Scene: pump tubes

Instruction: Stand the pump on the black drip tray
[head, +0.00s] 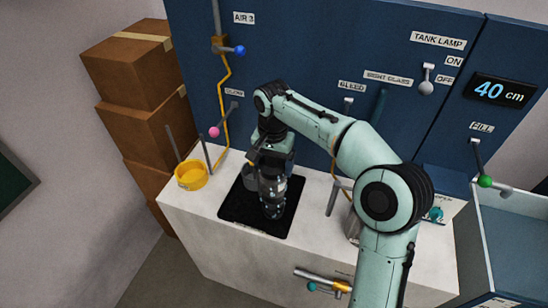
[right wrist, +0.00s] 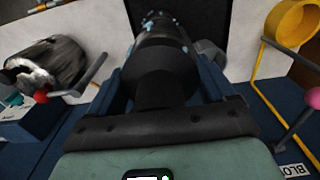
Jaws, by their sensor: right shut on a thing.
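The pump (head: 272,192), a dark cylinder with light blue specks, is in front of the blue cabinet. My right gripper (head: 268,150) is shut on its upper part. In the right wrist view the pump (right wrist: 165,60) sits between the fingers of my right gripper (right wrist: 163,90) and points away from the camera. The black drip tray (head: 238,208) lies flat on the white counter. The pump's lower end appears over the tray's right part; I cannot tell whether it touches. My left gripper is not in view.
A yellow cup-like holder (head: 191,175) with grey rods stands left of the tray. Yellow tubing (head: 223,80) runs down the blue cabinet (head: 300,50). A lever with a pink knob (head: 214,132) sticks out behind. A blue open tank (head: 510,240) is at the right. The counter's front left is clear.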

